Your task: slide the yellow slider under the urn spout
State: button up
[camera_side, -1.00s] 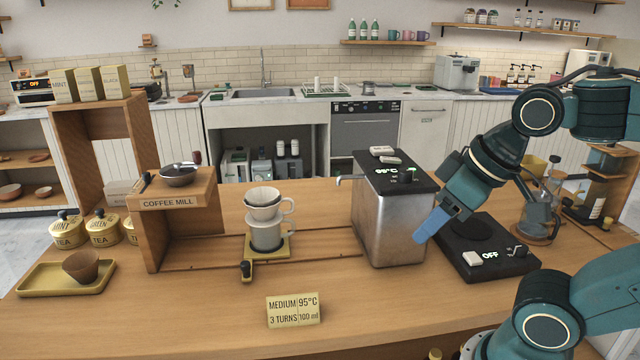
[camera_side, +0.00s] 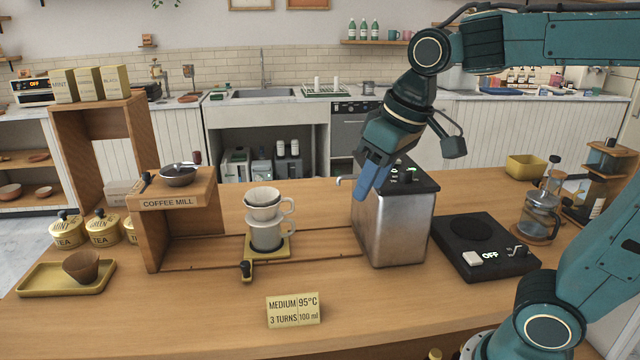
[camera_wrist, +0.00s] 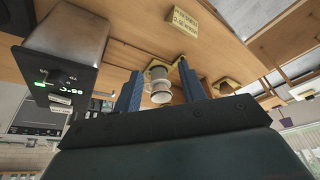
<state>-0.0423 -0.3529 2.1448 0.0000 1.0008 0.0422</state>
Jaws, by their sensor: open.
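The yellow slider (camera_side: 280,251) sits on rails on the counter, between the coffee mill stand and the urn. A white dripper (camera_side: 263,203) on a pale mug (camera_side: 266,234) stands on it, and a dark knob (camera_side: 246,269) is at its front. The steel urn (camera_side: 395,230) has a black top, and its spout (camera_side: 343,181) points left. My gripper (camera_side: 362,192) is open and empty, in front of the urn's upper left edge, above and right of the slider. In the wrist view the gripper's blue fingers (camera_wrist: 160,95) are apart, with the mug and dripper showing between them.
A wooden coffee mill stand (camera_side: 180,215) is left of the slider. A sign card (camera_side: 294,311) stands at the front. A black scale-like plate (camera_side: 480,250) and a glass pot (camera_side: 540,215) are right of the urn. The rails between slider and urn are clear.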

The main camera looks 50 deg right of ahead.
jog(key=w+a+g, duration=0.1)
jog(key=w, duration=0.7)
jog(key=g, duration=0.3)
send_over(246, 263)
notch_tip(246, 263, down, 12)
jog(key=shift+r, duration=0.2)
jog(key=shift+f, duration=0.15)
notch_tip(246, 263, down, 14)
jog(key=shift+r, duration=0.25)
grip_shut()
